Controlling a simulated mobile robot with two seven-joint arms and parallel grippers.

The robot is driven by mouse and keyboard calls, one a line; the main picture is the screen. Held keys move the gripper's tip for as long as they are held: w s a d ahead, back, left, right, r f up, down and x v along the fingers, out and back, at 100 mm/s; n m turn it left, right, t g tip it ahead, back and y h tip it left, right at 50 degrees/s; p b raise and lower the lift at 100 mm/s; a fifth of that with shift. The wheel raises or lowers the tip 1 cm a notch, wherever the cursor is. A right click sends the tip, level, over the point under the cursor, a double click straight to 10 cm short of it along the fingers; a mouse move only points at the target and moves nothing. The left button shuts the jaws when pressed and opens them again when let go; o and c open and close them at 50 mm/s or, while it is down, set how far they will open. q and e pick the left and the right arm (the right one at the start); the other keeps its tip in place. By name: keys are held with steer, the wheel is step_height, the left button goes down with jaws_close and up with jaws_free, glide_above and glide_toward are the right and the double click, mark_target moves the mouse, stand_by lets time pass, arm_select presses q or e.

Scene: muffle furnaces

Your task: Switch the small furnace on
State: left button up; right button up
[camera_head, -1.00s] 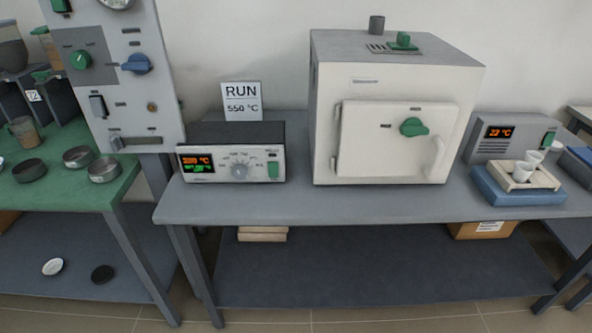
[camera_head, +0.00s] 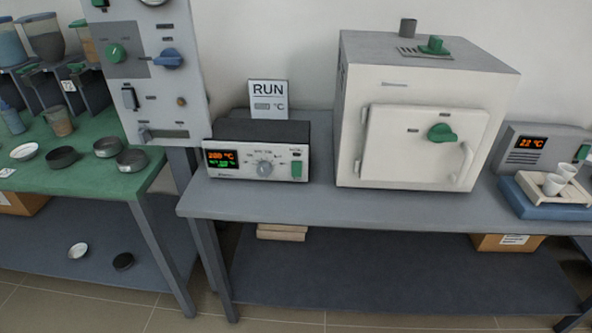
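The small furnace (camera_head: 420,140) is a white box with a grey top, standing on the grey bench. Its front door (camera_head: 422,148) is shut, with a green knob (camera_head: 441,132) and a pale handle at the right. A control box (camera_head: 258,158) stands left of it, with a lit orange and green display, a round grey dial (camera_head: 264,168) and a green switch (camera_head: 296,170). A grey unit (camera_head: 534,150) right of the furnace has a lit orange display and a green switch at its right edge. Neither of my grippers is in view.
A sign reading RUN (camera_head: 268,97) stands behind the control box. A blue block (camera_head: 541,204) bears a tray with white crucibles at the right. A tall grey panel (camera_head: 150,85) with knobs stands left. The green table (camera_head: 110,180) holds several dishes. The grey bench's (camera_head: 330,205) front strip is clear.

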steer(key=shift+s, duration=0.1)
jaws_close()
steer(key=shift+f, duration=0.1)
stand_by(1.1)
